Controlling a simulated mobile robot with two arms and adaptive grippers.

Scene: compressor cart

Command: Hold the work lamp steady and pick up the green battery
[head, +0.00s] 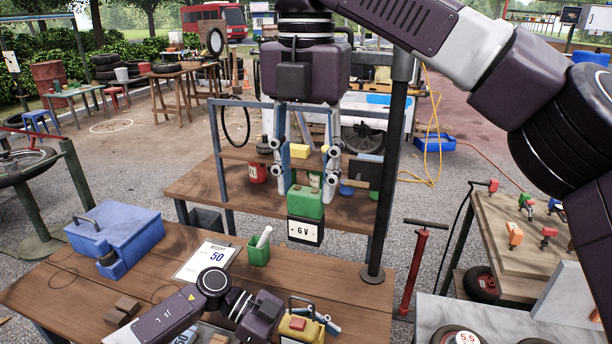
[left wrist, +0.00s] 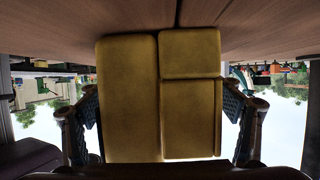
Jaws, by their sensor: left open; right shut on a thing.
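The green battery (head: 306,204), with a pale lower part marked 6V, is upright between the fingers of my right gripper (head: 307,186). The gripper is shut on it and holds it above the workbench (head: 340,287). A yellow body with a handle (head: 297,328), apparently the work lamp, is at the bottom of the head view, partly cut off. My left gripper (left wrist: 163,125) is open around it; the yellow body (left wrist: 128,95) fills the middle of the left wrist view between the two fingers. I cannot tell whether the fingers touch it.
A blue toolbox (head: 117,240) stands at the bench's left. A dark post (head: 385,190) rises at the bench's right. A shelf (head: 230,191) with several items stands behind.

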